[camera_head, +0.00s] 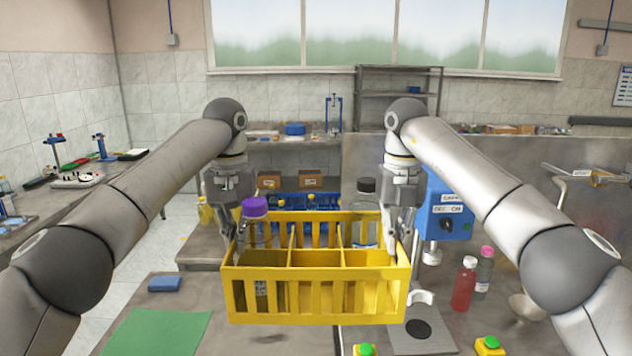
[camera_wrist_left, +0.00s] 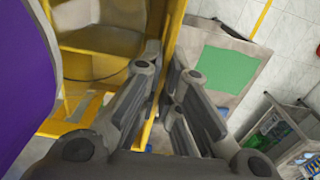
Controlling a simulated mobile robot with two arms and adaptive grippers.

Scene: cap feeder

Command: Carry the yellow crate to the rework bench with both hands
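The yellow crate (camera_head: 314,275) is in the middle of the head view, roughly level, and seems raised above the worktops. A bottle with a purple cap (camera_head: 254,207) stands in its left part and a clear bottle with a dark cap (camera_head: 366,186) at its back right. My left gripper (camera_head: 232,228) is at the crate's left end; the left wrist view shows its fingers closed on either side of the yellow end wall (camera_wrist_left: 174,25). My right gripper (camera_head: 402,232) is at the right end, fingers at the wall and partly hidden. Which surface is the rework bench is unclear.
A green mat (camera_head: 158,333) and a blue block (camera_head: 165,284) lie on the bench at lower left. A blue device (camera_head: 447,215), a red bottle (camera_head: 464,284) and green buttons (camera_head: 489,343) are on the right.

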